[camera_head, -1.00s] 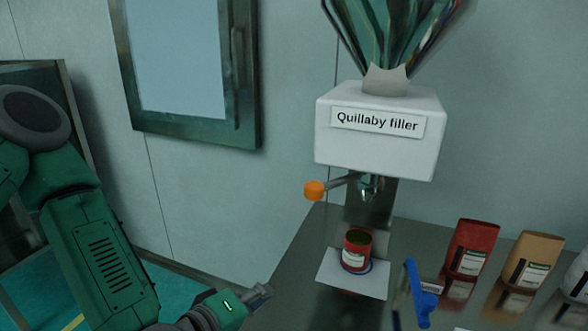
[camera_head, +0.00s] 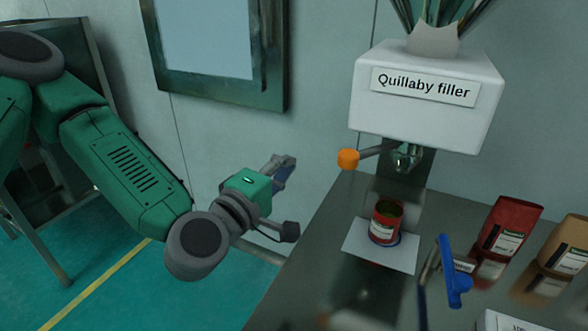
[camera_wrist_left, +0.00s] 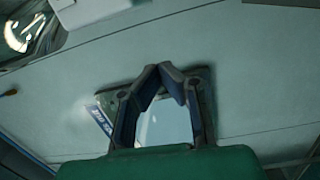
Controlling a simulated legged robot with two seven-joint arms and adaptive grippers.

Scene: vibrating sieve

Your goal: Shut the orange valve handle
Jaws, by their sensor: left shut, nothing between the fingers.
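The orange valve handle (camera_head: 348,159) is a round knob on a grey lever at the left side under the white Quillaby filler box (camera_head: 425,95). The lever runs from the metal outlet out to the left, roughly level. My left gripper (camera_head: 287,165) is to the left of the knob, at about the same height in the picture, with a clear gap between them. In the left wrist view its fingertips (camera_wrist_left: 165,72) meet, and nothing is between them. The outlet shows blurred at the top left of that view (camera_wrist_left: 22,28). My right gripper is out of view.
A red can (camera_head: 386,224) stands on a white plate (camera_head: 357,248) below the outlet. A red pouch (camera_head: 510,222) and a tan pouch (camera_head: 566,240) stand on the table to the right. The space left of the table is open.

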